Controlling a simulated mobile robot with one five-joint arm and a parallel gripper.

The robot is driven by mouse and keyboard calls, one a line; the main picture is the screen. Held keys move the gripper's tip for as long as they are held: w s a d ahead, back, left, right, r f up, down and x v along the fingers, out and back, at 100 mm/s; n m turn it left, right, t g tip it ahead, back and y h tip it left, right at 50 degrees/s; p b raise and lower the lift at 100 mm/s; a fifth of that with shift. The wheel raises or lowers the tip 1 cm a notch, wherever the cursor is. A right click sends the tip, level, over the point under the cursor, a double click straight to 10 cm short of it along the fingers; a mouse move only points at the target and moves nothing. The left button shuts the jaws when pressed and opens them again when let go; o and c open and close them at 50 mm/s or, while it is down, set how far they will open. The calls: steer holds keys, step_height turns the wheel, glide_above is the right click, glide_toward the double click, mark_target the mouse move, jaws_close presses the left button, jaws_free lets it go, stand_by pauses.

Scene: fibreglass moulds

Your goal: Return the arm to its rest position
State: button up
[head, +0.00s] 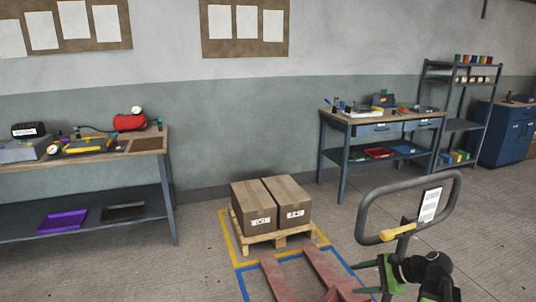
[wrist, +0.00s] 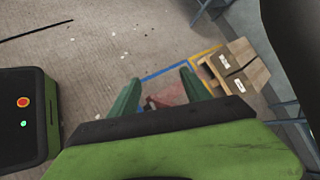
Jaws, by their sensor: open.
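My gripper (head: 354,278) is at the lower right of the head view, at the end of my black and green arm. Its two green fingers point left and stand apart with nothing between them. In the wrist view the open fingers (wrist: 160,78) point towards the floor, with part of the red forks seen between and beyond them. In the head view the grey loop handle (head: 362,212) of a pallet truck, with a yellow lever and a white label, rises just above and behind my gripper. I cannot tell whether they touch.
Red forks (head: 275,278) lie low before a wooden pallet (head: 280,240) with two cartons (head: 285,188), inside yellow and blue floor lines. A workbench (head: 85,160) stands left, another (head: 380,120) at the back right, beside a shelf rack (head: 460,125).

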steer(key=s+a+f+n+g+h, duration=0.3)
steer(key=a+f+n+h, duration=0.1)
steer(key=a+n, duration=0.35)
steer(key=s+a+f+n+g+h, duration=0.3)
steer(key=a+f+n+h, duration=0.25)
steer(key=n, duration=0.35)
step_height(320, 180, up, 14)
steer(key=p, duration=1.3)
steer(key=shift+a+y, duration=0.2)
steer(key=shift+y, duration=0.25)
steer(key=shift+w+f, duration=0.1)
steer(key=shift+f, duration=0.05)
steer(key=shift+c, duration=0.4)
